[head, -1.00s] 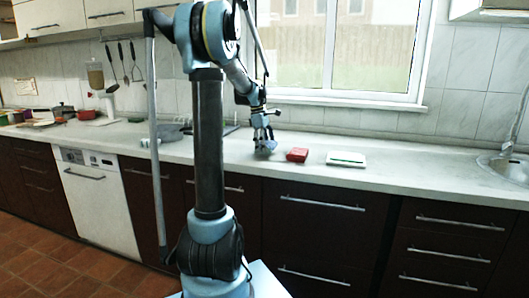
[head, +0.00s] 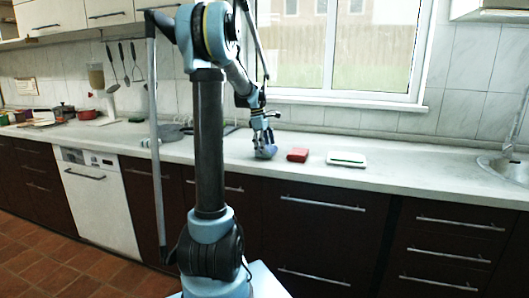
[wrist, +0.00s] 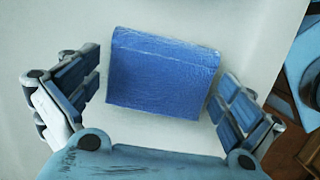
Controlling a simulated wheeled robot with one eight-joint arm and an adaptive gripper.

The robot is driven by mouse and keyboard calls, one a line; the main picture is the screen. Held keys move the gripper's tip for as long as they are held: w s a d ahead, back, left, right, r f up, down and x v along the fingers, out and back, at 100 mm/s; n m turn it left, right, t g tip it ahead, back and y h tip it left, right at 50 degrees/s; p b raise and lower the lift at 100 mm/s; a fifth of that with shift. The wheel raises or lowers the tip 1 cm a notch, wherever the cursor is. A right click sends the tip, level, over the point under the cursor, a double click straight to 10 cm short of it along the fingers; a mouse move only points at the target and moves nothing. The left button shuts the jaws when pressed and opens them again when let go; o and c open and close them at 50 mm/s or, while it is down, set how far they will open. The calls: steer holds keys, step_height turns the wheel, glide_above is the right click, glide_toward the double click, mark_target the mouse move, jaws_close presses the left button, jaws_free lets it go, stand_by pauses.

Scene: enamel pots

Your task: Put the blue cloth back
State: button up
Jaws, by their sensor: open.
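The blue cloth (wrist: 162,75) is a folded, roughly square block lying on the pale counter (wrist: 240,25) in the wrist view. My gripper (wrist: 160,90) is open, with one finger to the left of the cloth and the other to its right. In the head view my gripper (head: 265,147) is low over the counter, left of a red folded cloth (head: 297,154). The blue cloth is mostly hidden behind the fingers there.
A white tray (head: 333,160) with a dark green strip lies right of the red cloth. The sink (head: 505,168) is at the far right. A red pot (head: 88,115) and other kitchenware stand at the far left. The counter between tray and sink is clear.

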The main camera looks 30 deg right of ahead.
mark_target(260, 147)
steer(key=v, duration=1.1)
steer(key=s+a+f+m+t, duration=0.15)
steer(key=s+a, duration=0.25)
steer(key=a, duration=1)
steer(key=s+a+f+m+t+y, duration=0.1)
steer(key=s+a+f+m, duration=0.2)
steer(key=s+a+f, duration=0.7)
steer(key=s+a+f+m+t+y, duration=0.1)
steer(key=s+a+f+m, duration=0.2)
steer(key=s+a+f, duration=0.8)
steer(key=a+f, duration=0.1)
steer(key=a, duration=0.3)
steer(key=shift+f, duration=0.2)
steer(key=shift+m, duration=0.25)
